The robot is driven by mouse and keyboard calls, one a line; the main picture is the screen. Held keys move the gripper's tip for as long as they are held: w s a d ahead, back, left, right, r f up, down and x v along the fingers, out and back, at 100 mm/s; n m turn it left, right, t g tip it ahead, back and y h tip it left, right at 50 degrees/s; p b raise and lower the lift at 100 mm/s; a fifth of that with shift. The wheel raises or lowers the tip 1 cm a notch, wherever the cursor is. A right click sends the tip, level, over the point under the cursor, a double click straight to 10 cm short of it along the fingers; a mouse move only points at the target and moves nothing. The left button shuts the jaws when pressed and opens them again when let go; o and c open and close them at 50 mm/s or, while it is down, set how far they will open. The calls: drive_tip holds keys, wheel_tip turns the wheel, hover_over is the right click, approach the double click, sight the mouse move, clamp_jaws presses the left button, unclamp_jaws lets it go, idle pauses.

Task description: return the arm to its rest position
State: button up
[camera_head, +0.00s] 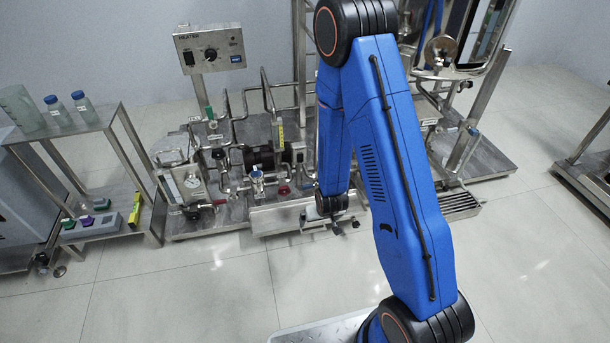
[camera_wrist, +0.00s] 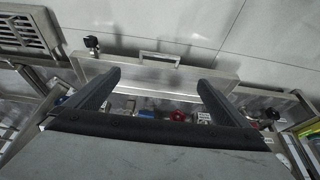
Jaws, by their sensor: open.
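My blue arm (camera_head: 400,170) rises from the lower right of the head view, bends at the top and hangs down in front of the steel skid. My gripper (camera_head: 335,226) is at its lower end, small and partly hidden, by the steel tray at the skid's front. In the wrist view my gripper (camera_wrist: 158,88) shows two dark fingers spread wide apart. It is open, with nothing between the fingers. The tray (camera_wrist: 165,68) with its handle lies beyond the fingertips. I cannot tell whether the fingers touch anything.
The skid (camera_head: 215,225) carries pipes, valves, a gauge and a heater box (camera_head: 210,48). A steel shelf (camera_head: 75,128) with bottles stands at the left. A drain grate (camera_head: 458,205) is at the right. The tiled floor (camera_head: 185,295) in front is clear.

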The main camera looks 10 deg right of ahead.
drive_tip(key=shift+r, duration=0.1)
drive_tip(key=w+d+r+v, duration=0.1)
drive_tip(key=w+v, duration=0.2)
drive_tip(key=v, duration=1.1)
drive_tip(key=w+d+r+v, duration=0.1)
drive_tip(key=w+d+v, duration=0.1)
drive_tip(key=v, duration=1.3)
drive_tip(key=s+d+r, duration=0.2)
drive_tip(key=s+r, duration=0.6)
drive_tip(key=s, duration=0.2)
drive_tip(key=s+d+r, duration=0.2)
drive_tip(key=s+r, duration=0.6)
drive_tip(key=s, duration=0.3)
drive_tip(key=shift+s+r, duration=0.15)
drive_tip(key=shift+r, duration=0.05)
